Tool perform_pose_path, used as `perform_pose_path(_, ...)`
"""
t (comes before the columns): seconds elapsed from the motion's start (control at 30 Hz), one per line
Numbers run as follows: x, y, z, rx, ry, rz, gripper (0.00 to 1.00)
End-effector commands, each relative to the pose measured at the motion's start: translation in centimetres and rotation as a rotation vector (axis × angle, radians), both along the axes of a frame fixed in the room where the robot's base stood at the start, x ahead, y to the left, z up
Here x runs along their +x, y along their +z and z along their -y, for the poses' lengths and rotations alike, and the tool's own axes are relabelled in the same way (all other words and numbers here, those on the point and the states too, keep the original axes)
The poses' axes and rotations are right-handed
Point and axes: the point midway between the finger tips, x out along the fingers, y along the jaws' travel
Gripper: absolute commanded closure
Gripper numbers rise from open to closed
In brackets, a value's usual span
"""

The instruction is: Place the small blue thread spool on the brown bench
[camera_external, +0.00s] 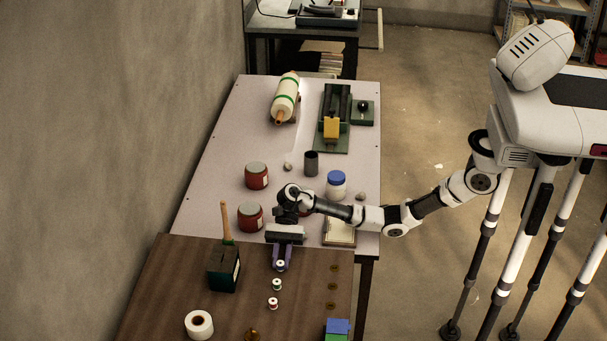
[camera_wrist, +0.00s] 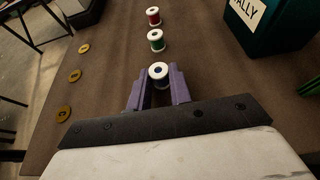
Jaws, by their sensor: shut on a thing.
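The small blue thread spool (camera_wrist: 158,75) has white ends and a dark blue middle. It stands upright between the purple fingers of my gripper (camera_wrist: 157,90) in the wrist view. My gripper is shut on it. In the external view my gripper (camera_external: 281,262) is over the far part of the brown bench (camera_external: 180,290), with the spool's white top (camera_external: 281,264) between the fingers. The spool is at or just above the bench top; I cannot tell whether it touches.
A green spool (camera_external: 277,285) and a red spool (camera_external: 273,303) stand in a row near the gripper. A dark box (camera_external: 223,268) is to the left, a white roll (camera_external: 199,324) nearer the camera. Several flat brass buttons (camera_external: 331,286) lie on the right. Red jars (camera_external: 250,216) stand behind.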

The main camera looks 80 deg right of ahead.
Motion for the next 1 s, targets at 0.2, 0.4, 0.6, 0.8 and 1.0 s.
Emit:
perform_pose_path(0.2,0.0,-0.2,0.0,0.000,0.000,0.000,0.70)
perform_pose_path(0.4,0.0,-0.2,0.0,0.000,0.000,0.000,0.58)
perform_pose_path(0.6,0.0,-0.1,0.0,0.000,0.000,0.000,0.58)
perform_pose_path(0.8,0.1,0.7,2.0,-0.002,-0.005,0.002,0.58)
perform_pose_path(1.0,0.1,2.3,6.2,-0.002,-0.004,0.003,0.58)
